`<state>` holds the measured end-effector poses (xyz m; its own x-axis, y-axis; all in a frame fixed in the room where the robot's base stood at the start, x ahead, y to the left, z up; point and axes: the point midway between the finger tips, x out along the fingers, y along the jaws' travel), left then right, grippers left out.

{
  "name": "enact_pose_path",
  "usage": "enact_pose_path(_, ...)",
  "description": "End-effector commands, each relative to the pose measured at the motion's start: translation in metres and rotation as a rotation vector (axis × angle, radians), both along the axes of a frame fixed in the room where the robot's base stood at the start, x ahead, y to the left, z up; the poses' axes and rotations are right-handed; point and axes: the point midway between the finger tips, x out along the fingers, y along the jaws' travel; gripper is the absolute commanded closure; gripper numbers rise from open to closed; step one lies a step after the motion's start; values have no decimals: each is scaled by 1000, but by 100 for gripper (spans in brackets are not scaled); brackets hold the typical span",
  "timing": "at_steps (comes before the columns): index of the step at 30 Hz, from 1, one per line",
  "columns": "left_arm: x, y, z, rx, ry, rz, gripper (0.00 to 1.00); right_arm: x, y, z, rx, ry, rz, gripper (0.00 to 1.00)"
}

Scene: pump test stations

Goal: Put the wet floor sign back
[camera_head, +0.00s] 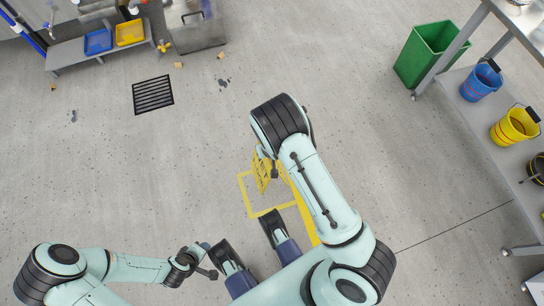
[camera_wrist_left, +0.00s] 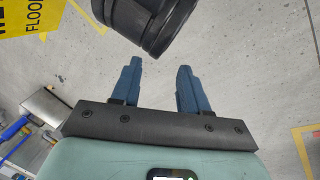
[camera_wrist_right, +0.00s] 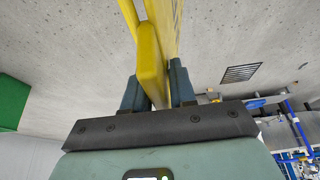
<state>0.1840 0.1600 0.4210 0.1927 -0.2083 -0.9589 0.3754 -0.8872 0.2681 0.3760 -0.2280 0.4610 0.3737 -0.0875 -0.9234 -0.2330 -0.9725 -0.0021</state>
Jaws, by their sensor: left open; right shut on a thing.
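The yellow wet floor sign (camera_head: 262,176) shows in the head view partly behind my right arm, over or beside a yellow taped outline (camera_head: 251,214) on the floor. I cannot tell whether its feet touch the floor. My right gripper (camera_wrist_right: 158,88) is shut on the sign's yellow edge (camera_wrist_right: 151,65), which stands between its blue fingers. The forearm hides most of this grip in the head view. My left gripper (camera_wrist_left: 158,82) is open and empty. In the left wrist view, a corner of the sign with black lettering (camera_wrist_left: 38,14) shows at upper left, apart from the fingers.
A floor drain grate (camera_head: 153,95) lies at upper left. A low shelf with a blue tray (camera_head: 98,41) and a yellow tray (camera_head: 130,32) stands behind it. A green bin (camera_head: 425,52) and a rack with a blue bucket (camera_head: 481,82) and yellow bucket (camera_head: 514,126) stand right. The middle floor is mostly clear.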

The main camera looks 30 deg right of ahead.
Motion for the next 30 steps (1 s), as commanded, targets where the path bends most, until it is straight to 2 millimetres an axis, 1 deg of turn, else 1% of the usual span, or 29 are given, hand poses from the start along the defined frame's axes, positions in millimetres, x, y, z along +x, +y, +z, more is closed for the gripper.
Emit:
enact_pose_path(1,7,4,-8,9,-16,8,56,-1,0,-19,-1,5,2,100)
enact_pose_path(7,33,18,-26,44,-85,35,56,-1,0,-74,-2,4,1,100)
enact_pose_path(8,34,19,-30,46,-84,38,56,-1,0,-82,-2,5,2,100)
enact_pose_path(9,24,20,-37,44,-54,37,56,-1,-1,-93,-2,4,1,100)
enact_pose_path(12,5,22,-52,41,8,38,56,-1,-1,-115,-2,4,1,100)
enact_pose_path(15,-6,23,-60,38,46,38,56,0,-1,-130,-1,2,1,100)
enact_pose_path(23,-18,25,-70,37,89,40,56,0,-1,-147,-1,0,0,100)
enact_pose_path(27,-32,27,-82,35,135,43,56,-1,-1,-170,-2,2,0,100)
enact_pose_path(30,-42,28,-88,34,168,45,56,0,0,-181,-1,1,1,100)
